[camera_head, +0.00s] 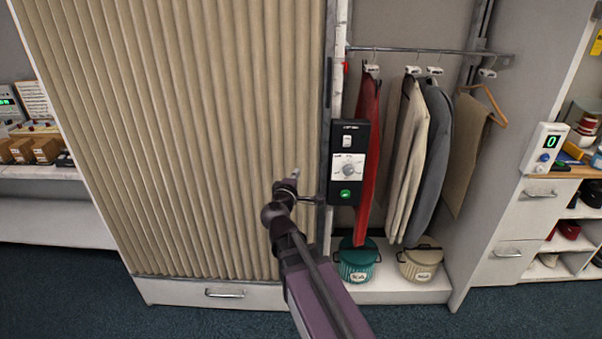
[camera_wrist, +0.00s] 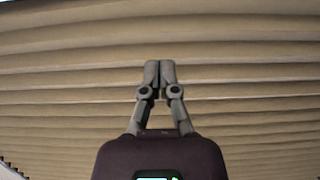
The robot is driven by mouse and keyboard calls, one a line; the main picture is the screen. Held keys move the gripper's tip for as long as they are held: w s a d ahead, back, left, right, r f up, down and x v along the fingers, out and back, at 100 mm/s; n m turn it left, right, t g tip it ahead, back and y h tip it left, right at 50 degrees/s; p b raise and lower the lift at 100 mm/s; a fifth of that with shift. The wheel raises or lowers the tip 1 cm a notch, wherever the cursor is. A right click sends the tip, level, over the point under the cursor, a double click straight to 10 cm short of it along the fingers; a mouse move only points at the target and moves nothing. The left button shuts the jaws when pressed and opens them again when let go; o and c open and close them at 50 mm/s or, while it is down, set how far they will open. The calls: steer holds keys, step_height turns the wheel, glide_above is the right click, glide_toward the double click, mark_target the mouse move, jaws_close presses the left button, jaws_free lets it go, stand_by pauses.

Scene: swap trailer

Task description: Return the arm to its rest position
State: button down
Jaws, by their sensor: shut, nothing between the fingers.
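My gripper (camera_head: 291,179) is at the end of my raised arm, in front of the right part of the pleated beige curtain (camera_head: 180,120). In the wrist view my gripper (camera_wrist: 160,72) has its two fingertips together, with nothing between them. The curtain (camera_wrist: 70,90) fills the background there, its folds running across the picture. I cannot tell the exact gap between the fingertips and the curtain.
A black control panel (camera_head: 348,160) with a switch, a dial and a green button is just right of my gripper. Clothes, including a red garment (camera_head: 368,150), hang on a rail (camera_head: 430,51). A teal basket (camera_head: 357,262) and a beige basket (camera_head: 420,263) stand below.

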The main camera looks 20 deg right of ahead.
steer(key=shift+s+d, duration=0.15)
steer(key=shift+s, duration=0.05)
stand_by(0.3)
steer(key=s+d+f+m+g+y+p, duration=0.25)
steer(key=s+f+m+g+p, duration=0.25)
steer(key=s+f+m+g, duration=0.35)
steer(key=s+a+f+m+g+y+p, duration=0.1)
steer(key=s+a+m+g+y+p, duration=0.2)
steer(key=s+a+g+y, duration=0.3)
steer(key=s+a+y+p, duration=0.1)
steer(key=s+a, duration=0.1)
steer(key=s, duration=0.3)
steer(key=shift+a+g, duration=0.3)
steer(key=shift+g, duration=0.05)
stand_by(0.6)
